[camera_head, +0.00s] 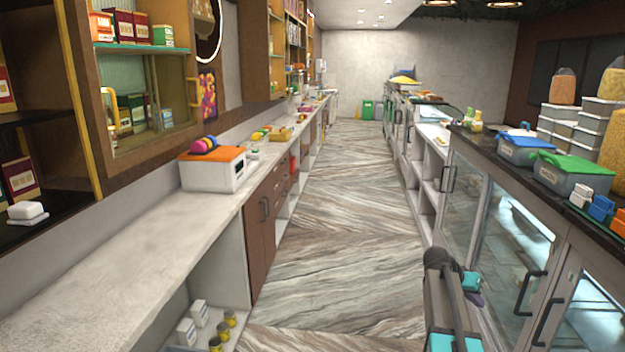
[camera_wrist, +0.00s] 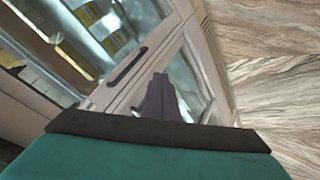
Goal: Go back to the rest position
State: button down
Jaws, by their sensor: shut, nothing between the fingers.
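In the wrist view my gripper (camera_wrist: 160,80) shows as dark fingers, closed together with nothing held. It points toward the glass-fronted counter, over a pale door frame (camera_wrist: 200,55) and close to a dark door handle (camera_wrist: 127,66) in the picture. I cannot tell whether it touches the counter. In the head view my grey and teal arm is at the bottom, right of centre, in front of the glass doors on the right. The fingers cannot be made out there.
The marbled floor (camera_head: 340,240) of the aisle is clear. On the left, a pale counter (camera_head: 110,235) bears a white box with an orange lid (camera_head: 212,170). On the right, a dark counter bears lidded tubs, one blue-lidded (camera_head: 525,150) and one green-lidded (camera_head: 572,173). Door handles (camera_head: 531,292) stick out below.

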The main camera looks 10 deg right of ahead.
jog(key=s+a+f+n+g+y, duration=0.15)
jog(key=s+a+f, duration=0.25)
jog(key=a+f, duration=0.5)
jog(key=s+a+f+n+y, duration=0.15)
jog(key=s+a+f, duration=0.25)
jog(key=a+f, duration=0.5)
jog(key=s+a+f+n+g, duration=0.15)
jog(key=s+a+f, duration=0.3)
jog(key=f, duration=0.65)
jog(key=s+a+f+n+g+y, duration=0.1)
jog(key=s+a+f, duration=0.3)
jog(key=s, duration=0.5)
jog(key=s+a+f+n+g+y, duration=0.1)
jog(key=s+a+f+n+y, duration=0.1)
jog(key=s+a, duration=0.7)
jog(key=s+a+f+n+g+y, duration=0.1)
jog(key=s+a+f+n+y, duration=0.1)
jog(key=s+a+f, duration=0.4)
jog(key=s+a, duration=0.1)
jog(key=s, duration=0.3)
jog(key=shift+a+f+n+y, duration=0.25)
jog(key=shift+f+n+y, duration=0.1)
jog(key=shift+y, duration=0.05)
jog(key=shift+w, duration=0.1)
